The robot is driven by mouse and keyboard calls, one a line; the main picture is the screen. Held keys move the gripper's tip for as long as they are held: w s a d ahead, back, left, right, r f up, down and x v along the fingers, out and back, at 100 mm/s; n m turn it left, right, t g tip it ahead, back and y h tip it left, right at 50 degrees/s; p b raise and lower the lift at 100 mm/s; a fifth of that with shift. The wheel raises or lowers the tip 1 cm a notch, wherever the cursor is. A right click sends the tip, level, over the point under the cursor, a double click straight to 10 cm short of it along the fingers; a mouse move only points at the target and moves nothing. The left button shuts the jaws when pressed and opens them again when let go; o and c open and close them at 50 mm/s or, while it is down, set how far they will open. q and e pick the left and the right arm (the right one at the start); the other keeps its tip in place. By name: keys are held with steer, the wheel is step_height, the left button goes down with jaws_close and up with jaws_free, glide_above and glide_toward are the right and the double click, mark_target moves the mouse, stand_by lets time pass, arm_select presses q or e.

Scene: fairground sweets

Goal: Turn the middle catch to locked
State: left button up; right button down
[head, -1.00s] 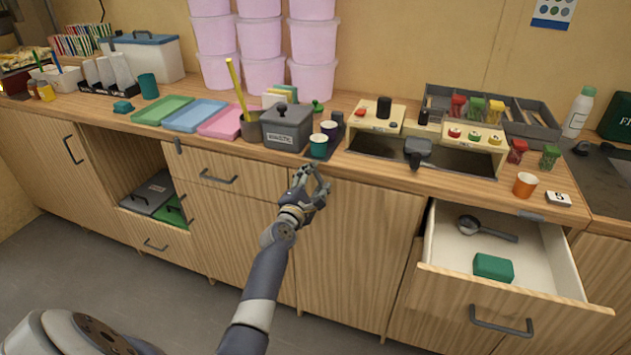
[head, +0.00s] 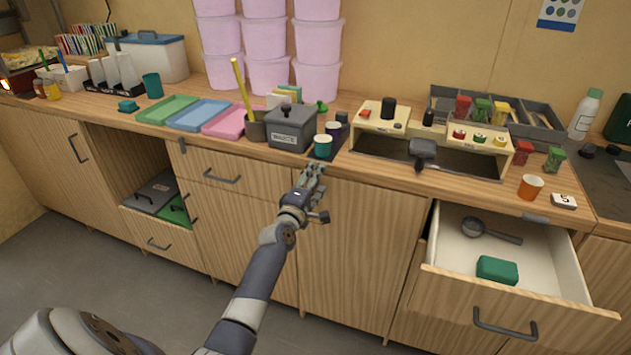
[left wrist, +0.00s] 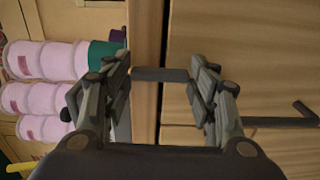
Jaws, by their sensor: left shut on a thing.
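My left gripper (head: 312,180) is at the counter's front edge, above the middle cabinet door. In the left wrist view its fingers (left wrist: 160,85) are on both sides of a short dark bar, the middle catch (left wrist: 160,74), and shut on it. The bar runs across the seam between counter edge and cabinet front. In the head view the gripper hides this catch. A similar left catch (head: 183,145) stands upright at the counter edge, and a right catch (head: 535,218) lies along the edge above the open drawer. My right gripper is in neither current view.
The drawer (head: 450,275) at right stands open, with a ladle (head: 490,231) and green box (head: 497,269) inside. A teal cup (head: 323,146) and grey lidded box (head: 292,128) stand on the counter just behind my gripper. The floor in front is clear.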

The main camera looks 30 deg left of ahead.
arm_select(q)
steer(key=shift+a+r, duration=0.15)
steer(key=shift+r, duration=0.15)
steer(key=o, duration=0.8)
steer(key=shift+o, duration=1.3)
steer(key=shift+w+f, duration=0.1)
steer(key=shift+f, duration=0.15)
steer(key=v, duration=1.2)
